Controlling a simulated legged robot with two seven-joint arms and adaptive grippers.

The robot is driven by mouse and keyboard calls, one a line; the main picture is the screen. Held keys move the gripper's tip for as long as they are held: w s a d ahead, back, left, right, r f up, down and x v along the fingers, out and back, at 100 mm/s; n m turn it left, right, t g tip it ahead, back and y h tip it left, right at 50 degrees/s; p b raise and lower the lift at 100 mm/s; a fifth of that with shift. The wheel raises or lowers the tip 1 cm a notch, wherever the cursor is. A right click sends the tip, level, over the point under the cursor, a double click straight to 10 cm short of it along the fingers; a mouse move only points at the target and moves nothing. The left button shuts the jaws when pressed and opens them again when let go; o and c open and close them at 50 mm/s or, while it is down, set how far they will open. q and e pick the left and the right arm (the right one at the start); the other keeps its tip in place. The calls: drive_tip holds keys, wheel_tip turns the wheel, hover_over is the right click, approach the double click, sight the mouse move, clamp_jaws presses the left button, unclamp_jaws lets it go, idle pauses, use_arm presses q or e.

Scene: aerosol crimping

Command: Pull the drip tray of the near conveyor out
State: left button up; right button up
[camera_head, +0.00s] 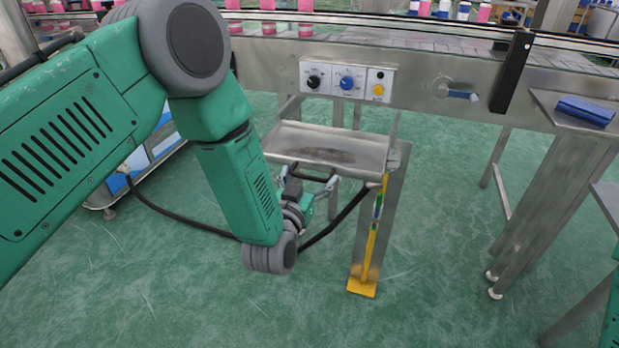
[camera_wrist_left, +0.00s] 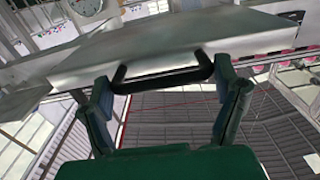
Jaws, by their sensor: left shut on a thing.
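The drip tray (camera_head: 325,144) is a shallow steel tray under the near conveyor (camera_head: 430,88), with a dark stain on its floor. It sticks out toward me, clear of the conveyor's side panel. My left gripper (camera_head: 308,185) is at its front edge, shut on the black tray handle (camera_head: 312,174). In the left wrist view the handle (camera_wrist_left: 163,79) spans between the two fingers, below the tray's underside (camera_wrist_left: 170,48). The tray's far end under the conveyor is partly hidden. My right gripper does not show.
A control panel (camera_head: 346,81) with knobs and a yellow button is on the conveyor side. A yellow-handled scraper (camera_head: 369,245) leans at a steel post right of the tray. A blue block (camera_head: 585,111) lies on a side shelf. The green floor in front is clear.

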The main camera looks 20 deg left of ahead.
use_arm(q)
drive_tip(key=shift+s+f, duration=0.1)
drive_tip(key=shift+s, duration=0.05)
drive_tip(key=o, duration=1.5)
drive_tip(key=shift+a, duration=0.1)
drive_tip(key=s, duration=1.2)
drive_tip(key=shift+a, duration=0.15)
